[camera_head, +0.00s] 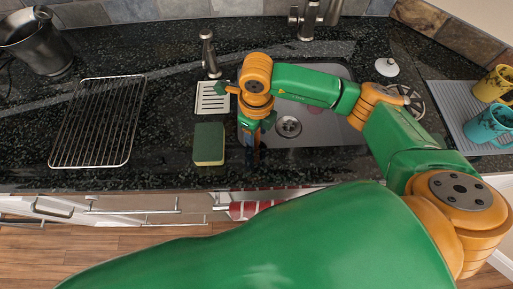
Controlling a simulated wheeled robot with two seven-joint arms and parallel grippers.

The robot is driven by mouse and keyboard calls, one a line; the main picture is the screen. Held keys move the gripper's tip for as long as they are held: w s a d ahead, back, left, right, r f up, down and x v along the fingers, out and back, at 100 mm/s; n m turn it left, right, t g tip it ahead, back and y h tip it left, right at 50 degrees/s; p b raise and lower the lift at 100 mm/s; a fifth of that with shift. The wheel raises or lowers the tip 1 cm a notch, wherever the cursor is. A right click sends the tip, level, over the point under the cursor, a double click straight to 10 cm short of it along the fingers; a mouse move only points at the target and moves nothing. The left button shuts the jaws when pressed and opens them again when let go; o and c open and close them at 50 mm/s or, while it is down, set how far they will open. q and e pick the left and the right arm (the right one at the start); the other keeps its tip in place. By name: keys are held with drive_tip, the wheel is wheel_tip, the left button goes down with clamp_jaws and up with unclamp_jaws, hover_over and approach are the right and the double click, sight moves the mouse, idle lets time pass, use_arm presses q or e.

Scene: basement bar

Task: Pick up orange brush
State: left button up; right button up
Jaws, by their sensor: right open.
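My right arm reaches in from the right over the sink, and its gripper (250,163) points down at the counter's front edge, just right of a sponge. The right gripper is open, and I see nothing held in it. I cannot clearly make out an orange brush; a thin brownish-orange strip shows beside the gripper fingers, but it is too small to tell what it is. The arm and gripper hide part of the counter and the sink's left edge. My left gripper is not in view.
A green and yellow sponge (209,144) lies left of the gripper. A wire rack (98,121) and a dark metal pitcher (37,42) are at left. Yellow and teal mugs (487,124) stand on a grey mat at right.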

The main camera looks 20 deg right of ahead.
clamp_jaws()
